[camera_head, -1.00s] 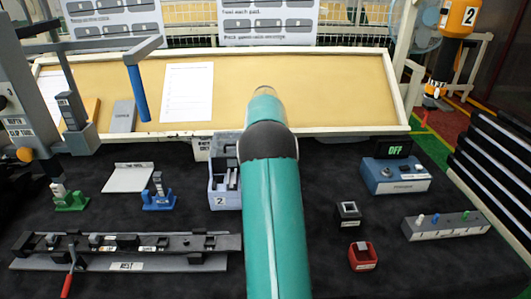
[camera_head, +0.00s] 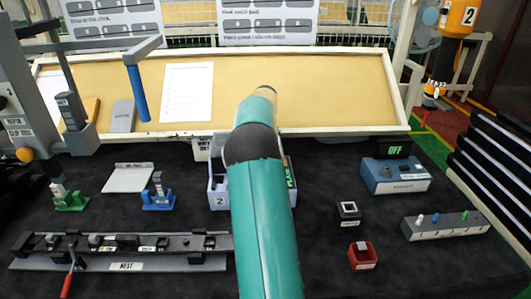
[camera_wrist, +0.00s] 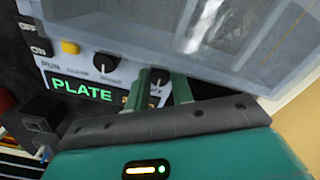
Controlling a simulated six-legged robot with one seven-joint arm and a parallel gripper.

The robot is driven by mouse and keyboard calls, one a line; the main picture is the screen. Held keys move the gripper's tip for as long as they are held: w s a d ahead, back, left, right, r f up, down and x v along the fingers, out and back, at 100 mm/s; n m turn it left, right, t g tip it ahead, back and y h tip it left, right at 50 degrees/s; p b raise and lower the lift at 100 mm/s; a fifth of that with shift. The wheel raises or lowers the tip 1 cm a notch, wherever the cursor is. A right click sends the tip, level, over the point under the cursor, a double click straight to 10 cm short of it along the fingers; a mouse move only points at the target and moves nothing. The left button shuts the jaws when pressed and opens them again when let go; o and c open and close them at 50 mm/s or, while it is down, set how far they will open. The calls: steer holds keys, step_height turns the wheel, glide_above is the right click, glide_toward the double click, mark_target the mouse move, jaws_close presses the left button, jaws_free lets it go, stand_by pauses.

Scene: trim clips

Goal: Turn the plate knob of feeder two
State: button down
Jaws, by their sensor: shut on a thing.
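Feeder two (camera_head: 216,186), a pale grey box with a "2" label, stands at the back middle of the bench in the head view, partly hidden behind my teal arm. Its panel (camera_wrist: 50,68) fills the upper left of the wrist view, with a lit green "PLATE" display (camera_wrist: 82,89). My gripper (camera_wrist: 160,78) has its two green fingers on either side of a dark knob (camera_wrist: 158,76) just right of that display, and is shut on it. The knob's pointer and lower part are hard to see. A second black knob (camera_wrist: 104,60) sits to its left, apart from the fingers.
A clear-walled bin (camera_wrist: 215,35) of the feeder lies close above my fingers. A yellow button (camera_wrist: 70,47) is on the panel. In the head view, a blue box with an OFF display (camera_head: 396,177) and small black (camera_head: 348,212) and red (camera_head: 363,256) holders stand right of my arm.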

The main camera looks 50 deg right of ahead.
steer(key=shift+m, duration=0.4)
steer(key=c, duration=1.2)
jaws_free()
steer(key=shift+r, duration=0.1)
step_height(320, 180, up, 14)
steer(key=shift+f, duration=0.2)
